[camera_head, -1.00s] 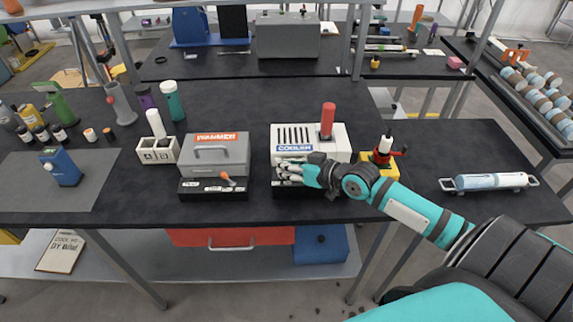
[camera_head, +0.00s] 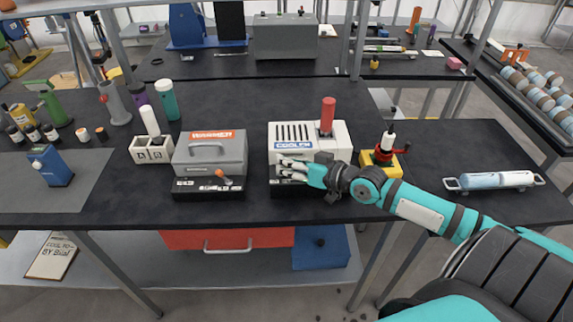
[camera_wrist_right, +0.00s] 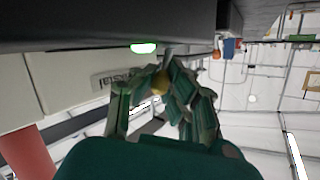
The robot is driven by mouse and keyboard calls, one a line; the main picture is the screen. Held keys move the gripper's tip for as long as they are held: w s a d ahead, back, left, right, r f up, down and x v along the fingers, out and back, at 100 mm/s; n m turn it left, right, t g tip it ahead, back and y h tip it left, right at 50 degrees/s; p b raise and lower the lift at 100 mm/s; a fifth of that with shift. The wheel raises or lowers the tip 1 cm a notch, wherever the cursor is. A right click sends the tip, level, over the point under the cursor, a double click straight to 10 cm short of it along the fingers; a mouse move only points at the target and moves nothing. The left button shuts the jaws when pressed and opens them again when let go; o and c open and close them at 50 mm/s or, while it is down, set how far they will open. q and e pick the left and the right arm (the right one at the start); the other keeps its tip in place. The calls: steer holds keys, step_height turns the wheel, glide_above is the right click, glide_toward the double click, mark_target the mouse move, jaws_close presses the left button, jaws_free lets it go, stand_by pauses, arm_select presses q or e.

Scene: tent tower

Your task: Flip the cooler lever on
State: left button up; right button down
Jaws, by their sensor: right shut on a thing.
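The cooler (camera_head: 335,133) is a white box with a slatted top, a blue COOLER label and a dark base, in the middle of the table in the head view. A red cylinder (camera_head: 327,115) stands upright on its right side. My right gripper (camera_head: 287,168) is at the cooler's front, its fingers covering the lever area there. In the right wrist view the green fingers (camera_wrist_right: 165,85) are shut around a small lever with a yellowish knob (camera_wrist_right: 160,82). A green light (camera_wrist_right: 143,48) glows on the dark base beside it. My left gripper is not in view.
The grey warmer (camera_head: 232,150) stands left of the cooler, with its own orange-knobbed lever (camera_head: 220,173). A yellow-based device with a red handle (camera_head: 380,158) stands close on the right, near my arm. A white two-slot holder (camera_head: 152,155) is farther left.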

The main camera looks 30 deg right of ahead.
steer(key=c, duration=1.6)
jaws_free()
steer(key=shift+d, duration=0.1)
steer(key=shift+o, duration=0.2)
steer(key=v, duration=1.2)
steer(key=shift+d, duration=0.1)
steer(key=shift+s, duration=0.15)
